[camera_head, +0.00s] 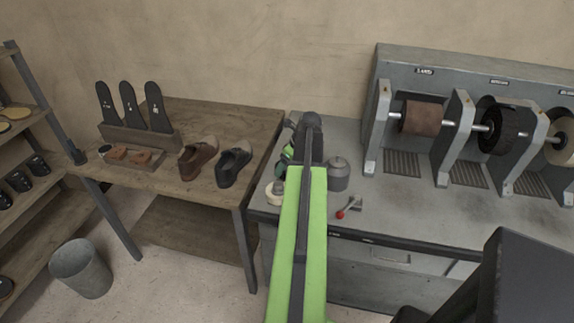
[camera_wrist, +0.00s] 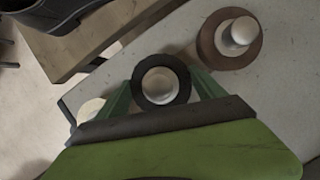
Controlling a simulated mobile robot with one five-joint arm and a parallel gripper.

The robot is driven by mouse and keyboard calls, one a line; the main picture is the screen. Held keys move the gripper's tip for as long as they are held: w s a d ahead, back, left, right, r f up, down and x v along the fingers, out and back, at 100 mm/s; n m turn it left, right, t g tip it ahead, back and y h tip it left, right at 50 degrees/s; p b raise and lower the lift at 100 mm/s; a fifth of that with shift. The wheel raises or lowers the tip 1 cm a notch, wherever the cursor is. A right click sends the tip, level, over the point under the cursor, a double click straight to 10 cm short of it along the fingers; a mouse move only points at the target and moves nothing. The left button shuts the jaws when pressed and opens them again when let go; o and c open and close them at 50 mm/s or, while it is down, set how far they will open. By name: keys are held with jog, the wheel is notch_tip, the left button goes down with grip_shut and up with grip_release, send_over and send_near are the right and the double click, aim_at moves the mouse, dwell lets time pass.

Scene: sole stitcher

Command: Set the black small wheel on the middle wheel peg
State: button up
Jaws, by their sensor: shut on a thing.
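The black small wheel (camera_wrist: 182,88) is a dark ring between the two green fingers of my gripper (camera_wrist: 162,82) in the wrist view. My gripper is shut on it. A pale round top, apparently the middle wheel peg (camera_wrist: 158,82), shows through the wheel's hole. I cannot tell whether the wheel is around the peg or still above it. In the head view my gripper (camera_head: 287,150) is over the left end of the grey bench, and my arm hides the wheel and the peg.
A brown wheel (camera_wrist: 209,45) sits around a pale peg at the upper right. A cream wheel (camera_wrist: 90,108) is at the left, partly hidden by my gripper; it also shows in the head view (camera_head: 275,193). A grey pot (camera_head: 338,176) and a red-knobbed lever (camera_head: 349,208) stand right of my arm.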

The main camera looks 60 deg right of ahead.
jog(key=shift+f+b, duration=0.3)
jog(key=shift+f, duration=0.1)
jog(key=o, duration=1.6)
jog(key=p+v, duration=1.6)
jog(key=v, duration=0.1)
jog(key=shift+r, duration=0.3)
jog(key=shift+d, duration=0.1)
